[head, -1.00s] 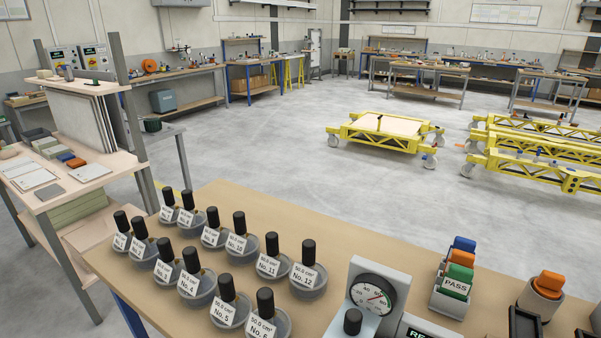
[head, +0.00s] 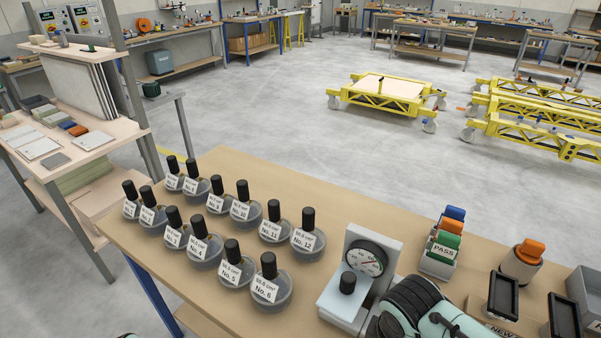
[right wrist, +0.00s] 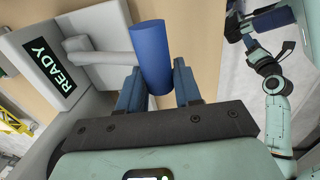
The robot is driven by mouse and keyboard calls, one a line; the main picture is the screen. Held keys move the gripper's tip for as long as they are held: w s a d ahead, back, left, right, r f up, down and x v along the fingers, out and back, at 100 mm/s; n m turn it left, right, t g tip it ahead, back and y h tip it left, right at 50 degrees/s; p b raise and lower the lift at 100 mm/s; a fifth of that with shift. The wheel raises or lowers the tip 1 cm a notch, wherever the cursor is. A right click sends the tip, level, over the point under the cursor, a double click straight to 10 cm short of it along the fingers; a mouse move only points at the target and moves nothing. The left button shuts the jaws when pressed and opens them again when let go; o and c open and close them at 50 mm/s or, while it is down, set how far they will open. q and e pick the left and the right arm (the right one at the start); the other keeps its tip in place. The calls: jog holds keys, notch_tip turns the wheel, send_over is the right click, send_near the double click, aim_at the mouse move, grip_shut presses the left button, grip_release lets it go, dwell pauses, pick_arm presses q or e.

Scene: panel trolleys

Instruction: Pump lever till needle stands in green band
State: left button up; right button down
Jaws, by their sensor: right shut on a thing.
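The pressure gauge (head: 366,259) stands on a grey pump housing near the front edge of the bench in the head view. In the right wrist view the lever (right wrist: 98,46) is a grey bar with a blue cylindrical handle (right wrist: 155,52). My right gripper (right wrist: 158,84) is shut on this handle, one finger on each side. Beside the lever a display (right wrist: 50,66) reads READY.
Several numbered flasks with black caps (head: 236,268) stand left of the gauge. A rack of coloured blocks marked PASS (head: 440,252), an orange-topped holder (head: 522,262) and black trays (head: 503,295) stand to the right. Yellow trolleys (head: 385,98) stand on the floor behind.

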jog(key=r+p, duration=0.1)
jog(key=p, duration=0.1)
jog(key=r+g+p, duration=0.1)
jog(key=p, duration=0.1)
jog(key=w+y+p, duration=0.1)
jog(key=p, duration=0.1)
jog(key=shift+d+r+g, duration=0.35)
jog(key=shift+r+g, duration=0.05)
jog(key=shift+w+p, duration=0.15)
jog(key=shift+p, duration=0.15)
jog(key=shift+f, duration=0.1)
